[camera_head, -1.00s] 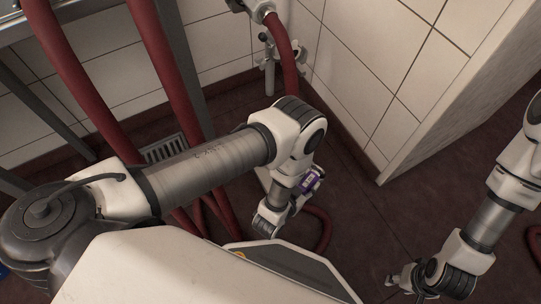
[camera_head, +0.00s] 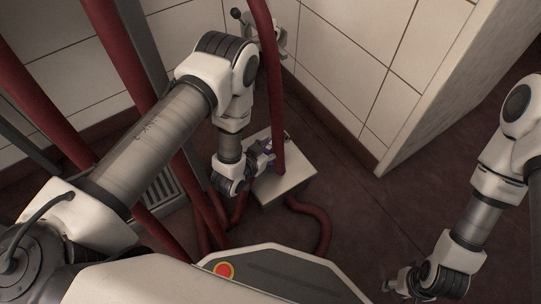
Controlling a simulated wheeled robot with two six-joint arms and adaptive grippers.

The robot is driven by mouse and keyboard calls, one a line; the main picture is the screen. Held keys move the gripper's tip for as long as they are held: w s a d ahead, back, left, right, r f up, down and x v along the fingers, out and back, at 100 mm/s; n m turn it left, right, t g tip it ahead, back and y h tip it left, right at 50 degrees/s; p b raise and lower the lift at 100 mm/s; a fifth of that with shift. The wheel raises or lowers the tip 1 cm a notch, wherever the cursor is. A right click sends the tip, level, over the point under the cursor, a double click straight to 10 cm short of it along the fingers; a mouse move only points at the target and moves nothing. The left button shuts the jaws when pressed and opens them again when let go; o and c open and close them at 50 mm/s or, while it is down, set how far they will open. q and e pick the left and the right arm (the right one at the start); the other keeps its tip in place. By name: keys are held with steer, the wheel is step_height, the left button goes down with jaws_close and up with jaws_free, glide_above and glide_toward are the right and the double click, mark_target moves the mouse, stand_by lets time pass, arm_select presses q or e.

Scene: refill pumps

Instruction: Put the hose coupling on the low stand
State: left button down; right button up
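The low stand (camera_head: 294,178) is a pale, flat-topped block on the floor near the tiled wall corner. My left gripper (camera_head: 262,156) is at the stand's left back side, pointing right. A small purple piece shows at its fingers, which may be part of the hose coupling. Whether the fingers grip it or touch the stand is unclear.
Thick red hoses (camera_head: 125,55) run down at the left beside a grey metal post (camera_head: 150,50). Another hose (camera_head: 323,232) curls on the floor before the stand. A floor drain (camera_head: 160,189) lies at the left. A wall end (camera_head: 430,95) stands right; the dark floor beyond it is open.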

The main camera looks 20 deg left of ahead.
mark_target(271, 152)
arm_select(q)
step_height(271, 152, down, 3)
steer(key=shift+f+b, duration=0.15)
steer(key=shift+b, duration=0.8)
steer(key=shift+r, duration=0.2)
steer(key=c, duration=0.6)
jaws_free()
steer(key=shift+f, duration=0.15)
steer(key=shift+r+p, duration=0.2)
steer(key=shift+p, duration=0.1)
steer(key=s+a+r+n+g+y+p, duration=0.1)
steer(key=s+g, duration=0.3)
steer(key=s, duration=0.5)
steer(key=s+a+r+n+g+y+p, duration=0.1)
steer(key=s+a+g, duration=0.3)
steer(key=s, duration=0.6)
steer(key=s+a+r+n+g+y+p, duration=0.1)
steer(key=s+a+r+g+p, duration=0.1)
steer(key=s, duration=0.7)
steer(key=shift+s+a+r+n+g+p, duration=0.25)
steer(key=shift+g+p, duration=0.2)
steer(key=shift+g, duration=0.25)
steer(key=shift+s+a+r+n+g+p, duration=0.1)
steer(key=shift+a+g+p, duration=0.25)
steer(key=shift+g, duration=0.35)
